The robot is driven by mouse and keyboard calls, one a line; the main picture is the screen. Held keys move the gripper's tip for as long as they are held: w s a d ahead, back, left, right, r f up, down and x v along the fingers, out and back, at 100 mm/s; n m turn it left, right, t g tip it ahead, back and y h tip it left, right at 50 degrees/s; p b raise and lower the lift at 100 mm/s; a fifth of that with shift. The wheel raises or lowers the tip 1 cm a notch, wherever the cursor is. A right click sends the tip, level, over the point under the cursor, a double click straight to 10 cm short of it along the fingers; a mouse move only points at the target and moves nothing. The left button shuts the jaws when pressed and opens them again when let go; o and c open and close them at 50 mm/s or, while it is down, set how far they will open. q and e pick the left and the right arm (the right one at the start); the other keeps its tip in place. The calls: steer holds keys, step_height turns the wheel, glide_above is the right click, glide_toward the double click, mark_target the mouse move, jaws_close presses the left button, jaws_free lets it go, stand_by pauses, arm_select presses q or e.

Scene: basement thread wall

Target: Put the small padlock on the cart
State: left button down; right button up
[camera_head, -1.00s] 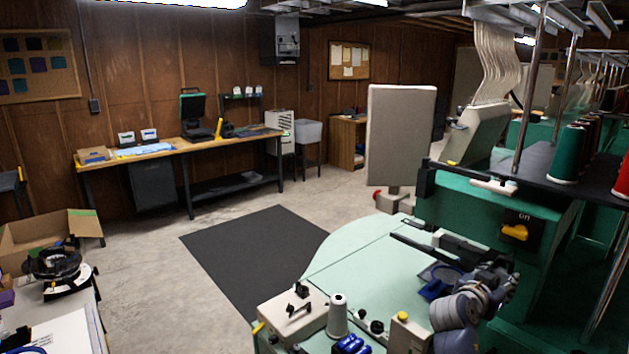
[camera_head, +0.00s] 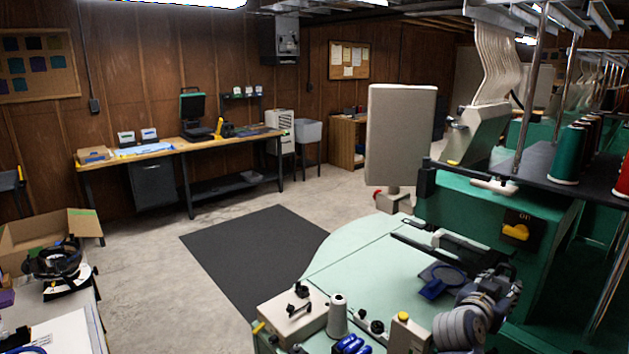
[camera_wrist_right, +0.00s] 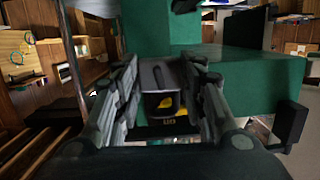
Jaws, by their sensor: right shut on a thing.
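My right gripper (camera_head: 497,290) is over the right end of the pale green machine table, in front of the green machine body. In the right wrist view its fingers (camera_wrist_right: 160,95) are closed around a small grey block-like thing with a dark bar (camera_wrist_right: 158,76), which looks like the padlock. In the head view the gripper hides it. A white-topped surface (camera_head: 65,330) at the lower left, perhaps the cart, holds a dark ring-shaped thing (camera_head: 55,262). My left gripper cannot be made out.
A blue thing on a dark pad (camera_head: 434,288) lies beside my right gripper. A thread cone (camera_head: 337,318), a beige control box (camera_head: 292,318) and blue items (camera_head: 350,345) stand on the table's front. A yellow switch (camera_head: 515,232) is on the machine. The floor mat (camera_head: 255,250) is clear.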

steer(key=s+a+f+n+t+y, duration=0.1)
steer(key=s+a+n+y, duration=0.3)
steer(key=s+a, duration=0.5)
steer(key=s+a+f+n+t+y, duration=0.2)
steer(key=s+a+n+t+y, duration=0.2)
steer(key=s+a+y, duration=0.3)
steer(key=s+a+n, duration=0.1)
steer(key=s+a, duration=0.2)
steer(key=a, duration=0.1)
steer(key=shift+s+a+f+y, duration=0.15)
steer(key=shift+a+y, duration=0.15)
steer(key=shift+a, duration=0.1)
steer(key=a+r+n+g+y, duration=0.2)
steer(key=a+n+g+y, duration=0.6)
steer(key=a+n+y, duration=0.5)
steer(key=shift+a+g+y, duration=0.3)
steer(key=shift+a+y, duration=0.2)
steer(key=shift+a, duration=1.4)
steer(key=shift+a, duration=0.1)
